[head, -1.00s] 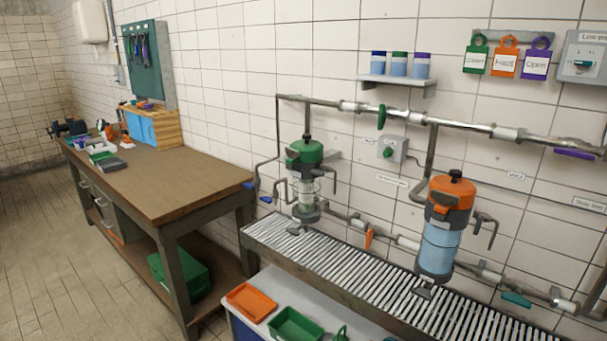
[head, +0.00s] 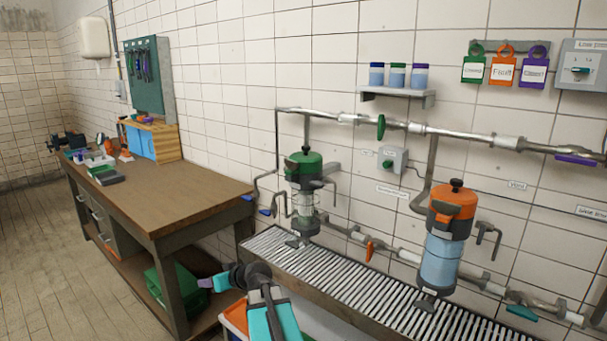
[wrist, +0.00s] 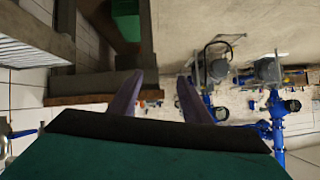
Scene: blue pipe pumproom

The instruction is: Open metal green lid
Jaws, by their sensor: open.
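A filter canister with a green lid (head: 304,163) stands upright on the slatted grating in the head view; its lid is on the body. A green box (head: 172,290) sits on the shelf under the workbench. What looks like the same box shows at the top of the wrist view (wrist: 126,20). My gripper (head: 205,284) is low in the head view, pointing left towards the workbench's lower shelf, below and left of the canister. Its two purple fingers (wrist: 158,90) are apart with nothing between them. It touches neither green thing, as far as I can see.
A canister with an orange lid (head: 451,208) stands on the grating (head: 350,290) at right. The workbench (head: 170,195) fills the left. Pipes (head: 345,118) and a shelf of small jars (head: 397,92) are on the wall. Open floor (head: 50,270) lies at left.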

